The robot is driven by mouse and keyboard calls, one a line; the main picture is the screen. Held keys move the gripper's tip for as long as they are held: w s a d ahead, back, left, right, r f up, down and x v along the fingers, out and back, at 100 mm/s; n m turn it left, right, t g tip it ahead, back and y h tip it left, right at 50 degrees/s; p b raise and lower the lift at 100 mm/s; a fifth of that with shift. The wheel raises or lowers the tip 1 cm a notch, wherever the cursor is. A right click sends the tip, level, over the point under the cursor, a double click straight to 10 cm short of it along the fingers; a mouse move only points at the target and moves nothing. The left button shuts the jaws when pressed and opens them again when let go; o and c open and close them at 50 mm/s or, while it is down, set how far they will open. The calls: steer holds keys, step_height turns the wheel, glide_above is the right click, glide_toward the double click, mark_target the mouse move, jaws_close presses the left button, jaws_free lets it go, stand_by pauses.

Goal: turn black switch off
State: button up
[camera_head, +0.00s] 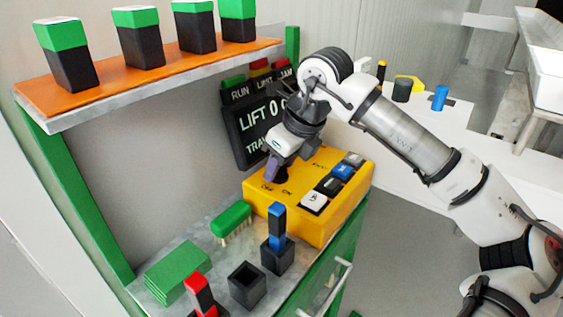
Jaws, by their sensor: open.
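A yellow control box (325,222) stands at the right end of the grey bench top. Small "OFF" and "ON" labels are printed on its upper face, near its left side. My gripper (275,178) is at that labelled area, pointing down, and its fingers are small in the picture. The black switch is not clearly visible; the dark shape at the fingers blends with them, so I cannot tell whether they touch it. A row of buttons runs along the box's right side: a white one (313,202), a black one (329,185) and a blue one (342,171).
A black sign (257,125) stands behind the box. A green brush (232,220), green pads (178,272) and black holders with blue (277,228) and red (199,292) pieces are on the bench. An orange shelf (120,88) with several green-topped black containers overhangs the left.

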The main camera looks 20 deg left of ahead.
steer(key=v, duration=1.4)
steer(key=shift+b, duration=0.3)
steer(key=shift+f, duration=0.2)
